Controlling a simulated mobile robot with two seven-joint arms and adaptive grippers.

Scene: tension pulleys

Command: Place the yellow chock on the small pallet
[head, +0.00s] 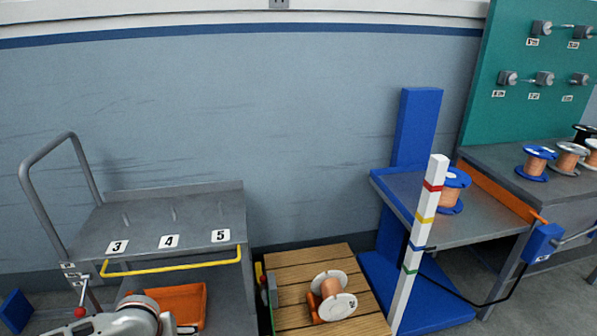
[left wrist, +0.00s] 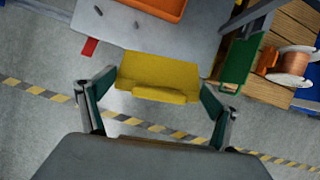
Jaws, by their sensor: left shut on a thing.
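The yellow chock (left wrist: 158,77) is between the two fingers of my left gripper (left wrist: 160,88) in the left wrist view. The gripper is shut on it, above the grey floor. In the head view only part of my left arm shows at the bottom left; the chock in the gripper is not visible there. The small wooden pallet (head: 292,262) is at the bottom middle of the head view and at the upper right of the left wrist view (left wrist: 290,18). A copper wire spool (head: 333,296) with pale flanges lies on it, next to an orange block. My right gripper is not in view.
A grey cart (head: 180,215) with labels 3, 4, 5 and a yellow bar stands left of the pallet. An orange bin (head: 180,303) is below its shelf. A striped post (head: 420,245) and a blue stand (head: 415,130) are right of the pallet.

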